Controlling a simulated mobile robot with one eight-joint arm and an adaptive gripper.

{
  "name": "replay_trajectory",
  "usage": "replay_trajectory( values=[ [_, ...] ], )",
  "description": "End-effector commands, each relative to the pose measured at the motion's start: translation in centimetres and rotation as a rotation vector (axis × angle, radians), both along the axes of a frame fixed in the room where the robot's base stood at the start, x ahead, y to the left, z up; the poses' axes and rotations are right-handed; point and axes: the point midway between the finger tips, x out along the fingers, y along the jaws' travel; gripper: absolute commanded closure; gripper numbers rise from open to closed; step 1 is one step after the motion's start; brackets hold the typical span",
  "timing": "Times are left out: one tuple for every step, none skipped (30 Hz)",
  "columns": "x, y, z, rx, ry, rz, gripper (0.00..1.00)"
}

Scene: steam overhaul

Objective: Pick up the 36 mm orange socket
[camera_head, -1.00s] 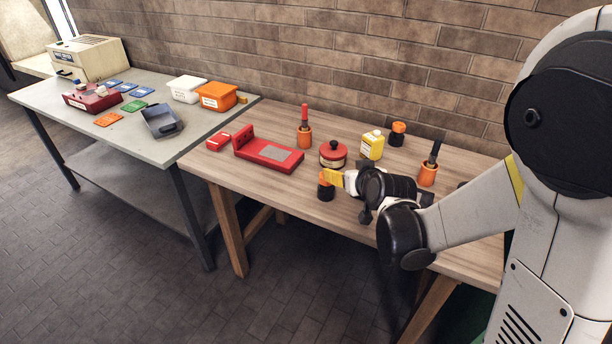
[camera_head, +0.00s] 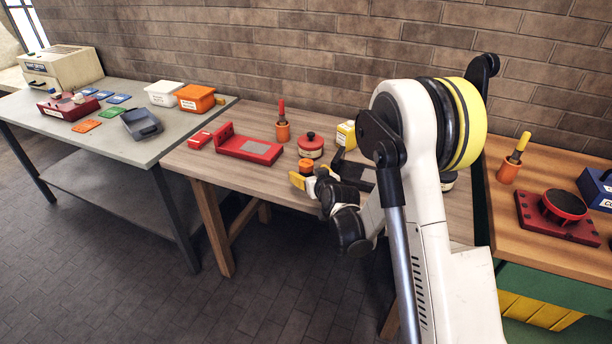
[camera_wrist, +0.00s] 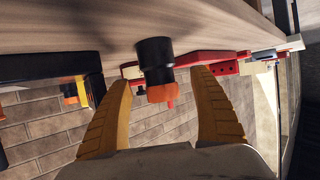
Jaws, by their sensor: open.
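The orange-topped socket piece shows in the head view as an orange cap (camera_head: 306,163) at the wooden bench's front, its lower part hidden by a finger. In the wrist view, where the bench is overhead, it is a black cylinder (camera_wrist: 155,55) against the bench with an orange end (camera_wrist: 170,92). No size mark is readable. My gripper (camera_head: 309,176) is at the piece, with yellow fingers. In the wrist view the gripper (camera_wrist: 161,78) is open, one finger on each side of the orange end, with visible gaps. I cannot tell how deep the piece sits between them.
A red lidded pot (camera_head: 311,146), a yellow container (camera_head: 346,134) and an orange holder with a red handle (camera_head: 283,130) stand behind. A red fixture (camera_head: 250,149) lies to the left. My arm hides the bench's right part. Another bench (camera_head: 550,160) stands at right.

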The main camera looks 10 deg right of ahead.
Motion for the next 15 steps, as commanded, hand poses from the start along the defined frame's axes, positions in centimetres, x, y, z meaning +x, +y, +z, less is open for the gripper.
replay_trajectory(
  values=[
    [0.8,-0.1,-0.9,0.000,0.000,0.000,0.28],
    [1.3,0.0,-1.0,0.000,0.000,0.000,0.28],
    [1.8,0.0,-1.1,0.000,0.000,0.000,0.28],
    [2.1,0.1,-1.2,0.000,0.000,0.000,0.28],
    [2.3,0.1,-1.3,0.000,0.000,0.000,0.28],
    [2.6,0.1,-1.3,0.000,0.000,0.000,0.28],
    [2.7,0.1,-1.3,0.000,0.000,0.000,0.28],
    [2.7,0.1,-1.3,0.000,0.000,0.000,0.28],
    [2.8,0.1,-1.3,0.000,0.000,0.000,0.28],
    [2.8,0.1,-1.2,0.000,0.000,0.000,0.28],
    [2.7,0.1,-1.2,0.000,0.000,0.000,0.28],
    [2.7,0.1,-1.2,0.000,0.000,0.000,0.28],
    [2.7,0.1,-1.2,0.000,0.000,0.000,0.28],
    [2.7,0.1,-1.2,0.000,0.000,0.000,0.30],
    [2.7,0.1,-1.2,0.000,0.000,0.000,0.42]
  ],
)
